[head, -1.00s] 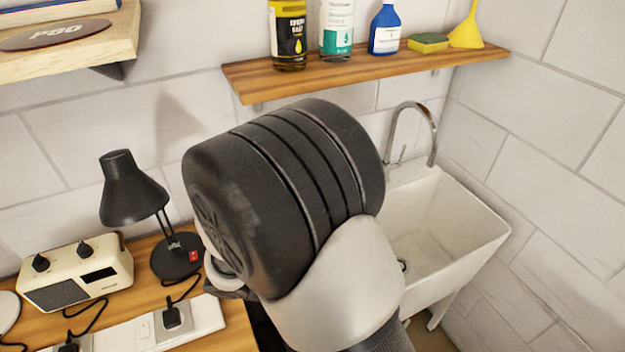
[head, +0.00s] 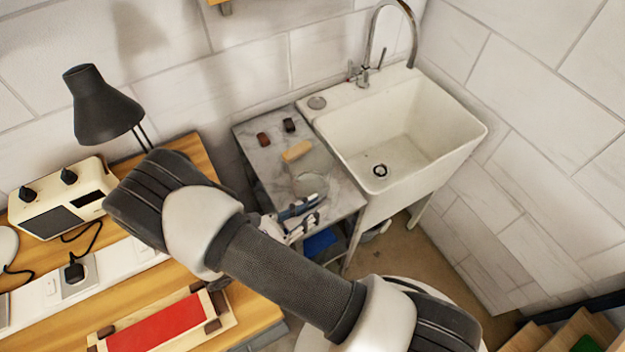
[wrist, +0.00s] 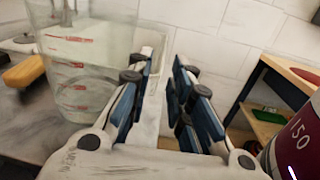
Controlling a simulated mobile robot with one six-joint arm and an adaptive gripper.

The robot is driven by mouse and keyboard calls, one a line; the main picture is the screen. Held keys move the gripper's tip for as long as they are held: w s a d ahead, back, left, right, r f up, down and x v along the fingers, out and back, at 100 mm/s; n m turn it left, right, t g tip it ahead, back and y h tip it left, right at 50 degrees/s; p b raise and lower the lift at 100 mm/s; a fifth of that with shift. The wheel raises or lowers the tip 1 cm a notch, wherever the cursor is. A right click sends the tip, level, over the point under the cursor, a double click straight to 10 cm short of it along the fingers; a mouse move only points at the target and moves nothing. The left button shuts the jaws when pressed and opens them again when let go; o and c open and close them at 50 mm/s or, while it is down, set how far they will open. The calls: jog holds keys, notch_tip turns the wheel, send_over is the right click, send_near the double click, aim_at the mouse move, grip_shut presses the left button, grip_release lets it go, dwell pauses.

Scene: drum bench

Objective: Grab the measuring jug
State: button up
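The measuring jug (wrist: 85,70) is clear with red markings. It stands upright to the left of my gripper in the wrist view, partly behind the left finger. In the head view the jug (head: 314,180) shows only faintly on the grey marble-topped stand (head: 262,160), beside my gripper (head: 303,212). In the wrist view my gripper (wrist: 165,75) is open, with a gap between its blue-padded fingers and nothing held there. I cannot tell whether the left finger touches the jug.
A white sink (head: 400,130) with a tap adjoins the stand on the right. A tan block (head: 297,151) and two small dark items lie behind the jug. A dark red object marked 150 (wrist: 297,130) is close on the right in the wrist view. A lamp (head: 100,105) stands left.

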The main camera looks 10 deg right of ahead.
jog(key=x, duration=0.7)
jog(key=shift+d+r+b, duration=0.15)
jog(key=shift+r+b, duration=0.05)
jog(key=shift+b, duration=0.15)
jog(key=shift+c, duration=0.5)
grip_shut()
